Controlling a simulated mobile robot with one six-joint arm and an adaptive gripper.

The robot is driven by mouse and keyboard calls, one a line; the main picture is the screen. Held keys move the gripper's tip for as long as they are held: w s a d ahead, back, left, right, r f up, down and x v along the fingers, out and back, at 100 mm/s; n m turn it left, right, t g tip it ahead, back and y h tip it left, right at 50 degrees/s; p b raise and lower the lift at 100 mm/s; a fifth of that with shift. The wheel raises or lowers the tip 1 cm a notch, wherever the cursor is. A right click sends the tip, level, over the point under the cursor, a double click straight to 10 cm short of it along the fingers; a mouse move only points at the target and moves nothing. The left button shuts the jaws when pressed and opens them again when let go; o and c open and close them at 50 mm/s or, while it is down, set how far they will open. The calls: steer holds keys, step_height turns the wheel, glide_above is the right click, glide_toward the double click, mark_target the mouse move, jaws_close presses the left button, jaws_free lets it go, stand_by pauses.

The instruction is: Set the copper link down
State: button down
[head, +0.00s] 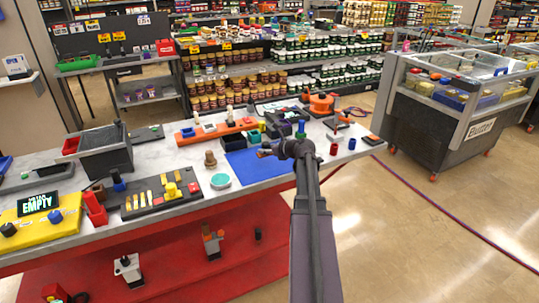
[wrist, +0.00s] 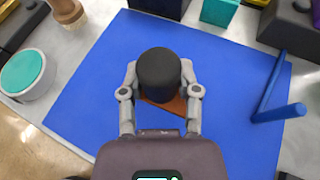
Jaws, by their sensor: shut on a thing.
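The copper link shows in the wrist view as an orange-brown plate (wrist: 174,105) under a thick black cylindrical knob (wrist: 158,72). My gripper (wrist: 159,92) is shut on it, with one finger on each side of the knob. The knob and fingers hide much of the plate. The link is over the blue mat (wrist: 90,85); I cannot tell whether it touches it.
A teal-topped round dish (head: 220,181) and a brown knob (head: 210,159) are left of the mat. Red and blue cylinders stand to the right. The mat's left part is clear.

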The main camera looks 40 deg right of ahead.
mark_target(267, 160)
steer(key=shift+d, duration=0.1)
steer(key=shift+w+d, duration=0.25)
steer(key=shift+w+d+f+b, duration=0.15)
steer(key=shift+d+f+b, duration=0.1)
steer(key=shift+f+b, duration=1.6)
steer(key=shift+f, duration=0.2)
steer(key=shift+c, duration=1.6)
jaws_free()
steer(key=shift+r, duration=0.1)
steer(key=shift+r, duration=0.15)
